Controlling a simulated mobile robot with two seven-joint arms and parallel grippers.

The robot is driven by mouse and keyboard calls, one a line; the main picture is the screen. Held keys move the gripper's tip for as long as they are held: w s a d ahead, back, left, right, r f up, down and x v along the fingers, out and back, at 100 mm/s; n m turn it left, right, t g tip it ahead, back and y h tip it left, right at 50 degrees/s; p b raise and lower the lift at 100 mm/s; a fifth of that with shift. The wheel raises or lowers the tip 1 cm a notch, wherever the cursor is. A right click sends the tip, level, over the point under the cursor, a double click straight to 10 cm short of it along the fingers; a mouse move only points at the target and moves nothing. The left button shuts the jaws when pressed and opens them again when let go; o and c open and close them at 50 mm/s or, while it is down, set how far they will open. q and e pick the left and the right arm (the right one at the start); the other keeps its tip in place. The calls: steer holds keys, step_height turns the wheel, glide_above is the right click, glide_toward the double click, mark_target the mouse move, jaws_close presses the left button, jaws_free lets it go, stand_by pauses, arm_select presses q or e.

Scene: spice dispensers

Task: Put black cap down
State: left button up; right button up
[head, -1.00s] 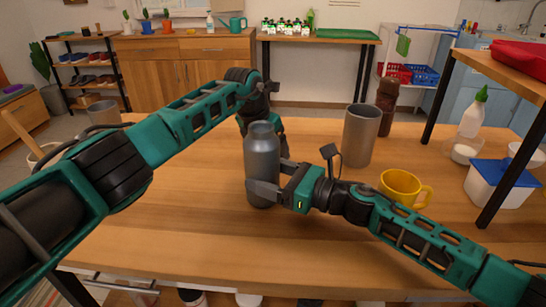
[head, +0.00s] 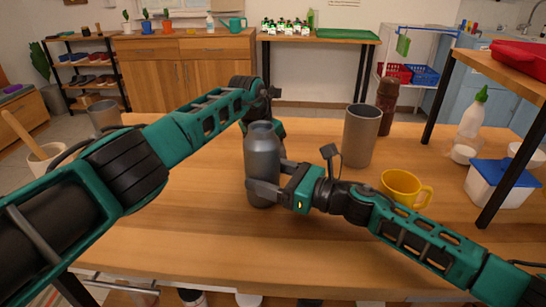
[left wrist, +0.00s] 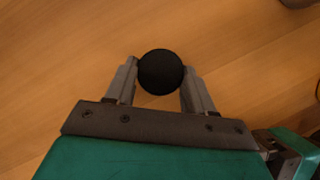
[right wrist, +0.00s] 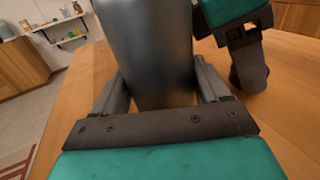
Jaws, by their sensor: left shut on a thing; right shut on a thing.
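The black cap (left wrist: 160,72) is round and sits between the fingers of my left gripper (left wrist: 160,80) in the left wrist view, with bare tabletop below it. In the head view the left gripper is hidden behind the grey bottle, so the cap does not show there. The grey metal bottle (head: 262,160) stands upright on the wooden table (head: 190,225). My right gripper (head: 265,188) is shut on the bottle's lower body. The bottle also fills the middle of the right wrist view (right wrist: 150,50), between the two fingers.
A grey cup (head: 361,138) and a dark brown bottle (head: 387,100) stand behind to the right. A yellow mug (head: 402,188) is close to my right arm. A pot with a wooden stick (head: 48,160) is at the left. The table's front and left middle are clear.

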arm_select(q)
steer(key=c, duration=0.4)
step_height(320, 180, up, 10)
steer(key=s+d+r+m, duration=0.1)
steer(key=s+d+r, duration=0.45)
steer(key=d, duration=0.25)
steer(key=s+d+r+m, duration=0.1)
steer(key=s+d+r, duration=0.3)
steer(key=s+d, duration=0.35)
steer(key=s+d+f, duration=0.3)
steer(key=s+f, duration=0.1)
steer(key=s, duration=0.6)
steer(key=s+a+f+n+y, duration=0.1)
steer(key=s+a+f+n, duration=0.2)
steer(key=s+a+f, duration=0.35)
steer(key=s+a+f+n+y, duration=0.1)
steer(key=s+a+f+n, duration=0.25)
steer(key=s+f, duration=0.65)
steer(key=shift+t, duration=0.3)
steer(key=w+d, duration=0.1)
steer(key=w, duration=0.4)
steer(key=w+d+r, duration=0.1)
steer(key=w, duration=0.4)
steer(key=w+d+r, duration=0.1)
steer(key=w, duration=0.4)
steer(key=shift+w+d, duration=0.1)
steer(key=shift+d, duration=0.3)
steer(key=shift+w+f, duration=0.1)
steer(key=shift+f, duration=0.25)
